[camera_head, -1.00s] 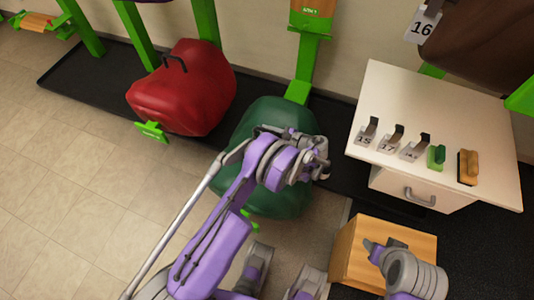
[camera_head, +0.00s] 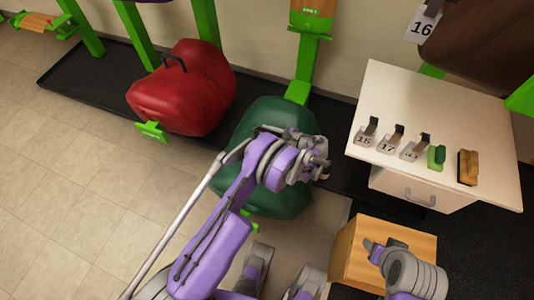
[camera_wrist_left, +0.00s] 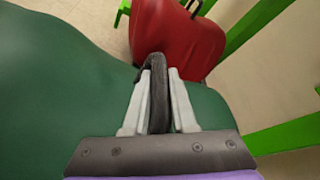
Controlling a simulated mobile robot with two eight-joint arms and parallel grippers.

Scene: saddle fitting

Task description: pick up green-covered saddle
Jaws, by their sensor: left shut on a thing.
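The green-covered saddle (camera_head: 287,115) sits on a green stand in the middle of the head view, partly hidden behind my left arm. It also fills much of the left wrist view (camera_wrist_left: 60,90), where a dark handle loop (camera_wrist_left: 158,75) rises from its top. My left gripper (camera_wrist_left: 157,100) is shut on this handle, with one pale finger on each side. In the head view my left gripper (camera_head: 320,165) is over the saddle's right side, and the grip itself is hard to make out. My right gripper (camera_head: 375,248) is over a wooden box at the lower right; its jaws are unclear.
A red-covered saddle (camera_head: 190,90) is on a stand to the left. A white cabinet (camera_head: 450,110) on the right bears numbered hooks (camera_head: 390,140), a green brush (camera_head: 437,157) and a wooden brush (camera_head: 468,167). The wooden box (camera_head: 350,265) stands below it. A brown saddle (camera_head: 485,40) hangs at the upper right.

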